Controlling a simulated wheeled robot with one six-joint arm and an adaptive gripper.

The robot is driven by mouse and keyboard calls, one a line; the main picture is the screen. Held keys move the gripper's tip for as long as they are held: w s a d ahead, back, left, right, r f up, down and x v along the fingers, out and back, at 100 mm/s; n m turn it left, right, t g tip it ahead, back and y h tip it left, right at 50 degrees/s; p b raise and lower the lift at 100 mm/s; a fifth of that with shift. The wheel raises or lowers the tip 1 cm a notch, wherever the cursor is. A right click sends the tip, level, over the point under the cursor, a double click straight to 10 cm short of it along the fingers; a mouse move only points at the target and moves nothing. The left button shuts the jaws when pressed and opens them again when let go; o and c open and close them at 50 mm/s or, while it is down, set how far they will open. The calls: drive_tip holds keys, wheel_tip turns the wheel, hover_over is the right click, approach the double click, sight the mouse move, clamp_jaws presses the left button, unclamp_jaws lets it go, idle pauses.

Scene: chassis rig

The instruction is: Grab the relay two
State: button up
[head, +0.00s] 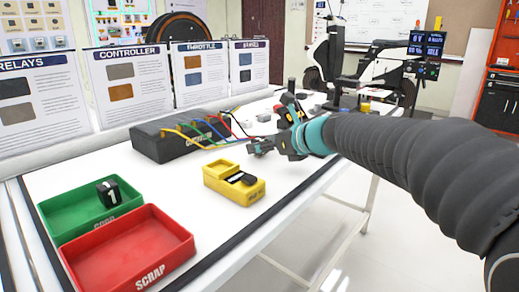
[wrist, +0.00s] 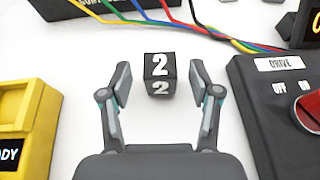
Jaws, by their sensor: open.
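Relay two, a small black cube with a white 2 on its faces (wrist: 160,66), sits on the white table in the wrist view. My gripper (wrist: 161,80) is open, with one finger to the left and one to the right of the cube, and clear white gaps show on both sides. How far the fingertips are above the table is hard to tell. In the head view my gripper (head: 268,146) is low over the table, right of the black controller box; I cannot make out relay two there.
A yellow box (head: 234,184) stands in front of the black controller box (head: 175,138) with its coloured wires. A green tray (head: 75,213) holds relay one (head: 108,193); a red scrap tray (head: 128,252) is empty. A black drive switch box (wrist: 262,120) is close right of my gripper.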

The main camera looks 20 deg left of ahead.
drive_tip(key=shift+w+a+f, duration=0.25)
drive_tip(key=shift+a, duration=0.25)
clamp_jaws()
drive_tip(key=shift+r, duration=0.15)
